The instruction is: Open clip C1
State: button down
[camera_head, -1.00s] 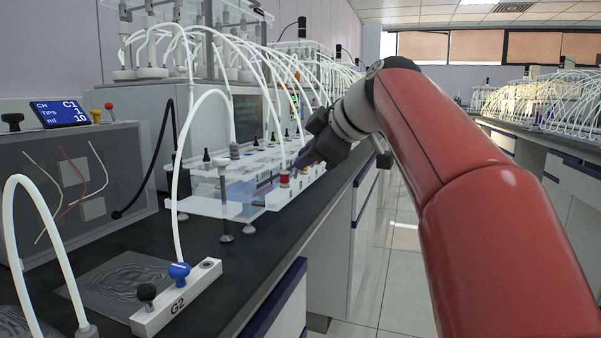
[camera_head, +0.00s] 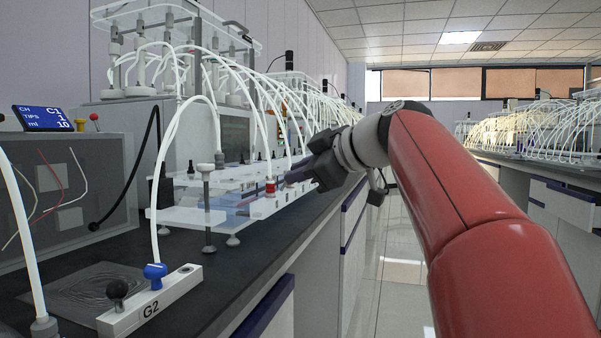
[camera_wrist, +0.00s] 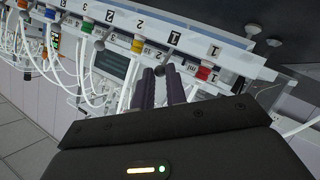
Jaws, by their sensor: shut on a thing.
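My gripper reaches from the right to the row of white tube blocks on the bench. In the wrist view its two purple fingers (camera_wrist: 162,76) lie close together on a small black clip knob (camera_wrist: 160,71) at their tips. A red clip (camera_wrist: 203,73) stands just to their right and a yellow clip (camera_wrist: 137,45) to their left. The head view shows the red clip (camera_head: 270,186) beside the fingers (camera_head: 298,173); the grip itself is too small to see there.
A white G2 block (camera_head: 150,305) with black and blue clips stands at the front of the dark bench (camera_head: 225,265). Arched white tubes rise close around the gripper. A grey box (camera_head: 65,185) stands at left. The aisle floor (camera_head: 392,290) at right is clear.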

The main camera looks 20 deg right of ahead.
jog(key=c, duration=1.4)
grip_release()
jog(key=v, duration=0.8)
jog(key=shift+p, duration=0.3)
jog(key=shift+w+a+f, duration=0.1)
jog(key=s+a+f+m+g+h+p, duration=0.2)
jog(key=s+f+m, duration=0.2)
jog(key=f, duration=0.6)
jog(key=s+a+f+m+g+h+p, duration=0.2)
jog(key=s+f+m+p, duration=0.1)
jog(key=s+f, duration=0.5)
jog(key=s+a+f+m+g+h+p, duration=0.2)
jog(key=s+f+m, duration=0.3)
jog(key=f, duration=0.9)
jog(key=shift+s+a+m+g+h+p, duration=0.3)
jog(key=shift+s+a+m+h+p, duration=0.1)
jog(key=shift+s+a+p, duration=0.25)
